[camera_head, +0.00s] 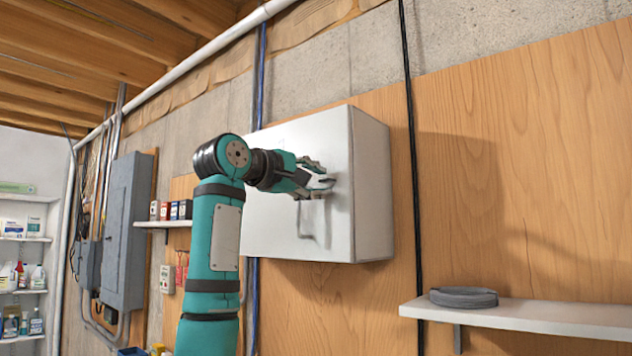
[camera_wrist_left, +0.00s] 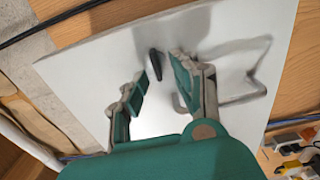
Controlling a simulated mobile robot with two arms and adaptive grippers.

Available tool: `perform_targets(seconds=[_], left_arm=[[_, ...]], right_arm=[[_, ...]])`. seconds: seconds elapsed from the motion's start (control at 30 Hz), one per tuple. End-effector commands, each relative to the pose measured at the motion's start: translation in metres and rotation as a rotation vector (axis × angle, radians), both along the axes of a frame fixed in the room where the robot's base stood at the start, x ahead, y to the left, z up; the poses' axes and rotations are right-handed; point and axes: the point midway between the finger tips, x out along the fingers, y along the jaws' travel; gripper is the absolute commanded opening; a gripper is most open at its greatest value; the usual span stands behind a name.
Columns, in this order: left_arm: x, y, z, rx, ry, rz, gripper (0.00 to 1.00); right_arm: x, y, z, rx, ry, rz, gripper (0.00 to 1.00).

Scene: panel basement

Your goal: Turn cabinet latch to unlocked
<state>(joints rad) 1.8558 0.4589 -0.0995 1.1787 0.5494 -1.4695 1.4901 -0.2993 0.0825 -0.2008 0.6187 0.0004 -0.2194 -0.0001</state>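The white cabinet (camera_head: 370,185) hangs on the wood-panelled wall and appears closed. My left arm reaches its front face, with the left gripper (camera_head: 320,180) near the right part of that face. The left wrist view shows a small dark latch (camera_wrist_left: 155,64) on the white cabinet door (camera_wrist_left: 88,75). In that view the left gripper (camera_wrist_left: 161,77) is open, its green fingers on either side of the latch. I cannot tell whether either finger touches it. The latch is hidden behind the gripper in the head view. My right gripper is not in view.
A grey electrical panel (camera_head: 124,230) and a small shelf (camera_head: 163,224) with boxes are at left. A white shelf (camera_head: 540,316) with a grey coil (camera_head: 463,297) juts out at lower right. A black cable (camera_head: 411,130) runs down beside the cabinet.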

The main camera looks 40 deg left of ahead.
Motion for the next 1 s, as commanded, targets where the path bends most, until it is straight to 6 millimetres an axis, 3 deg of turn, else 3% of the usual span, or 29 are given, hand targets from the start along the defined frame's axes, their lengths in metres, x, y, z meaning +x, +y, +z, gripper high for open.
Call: perform_targets(seconds=[0.6, 1.0], left_arm=[[-0.107, 0.009, 0.001, -0.001, -0.003, 0.001, 0.29], [-0.117, 0.01, 0.0, -0.001, 0.0, 0.001, 0.29]], right_arm=[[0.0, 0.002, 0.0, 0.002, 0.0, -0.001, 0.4], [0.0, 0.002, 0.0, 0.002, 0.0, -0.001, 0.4]])
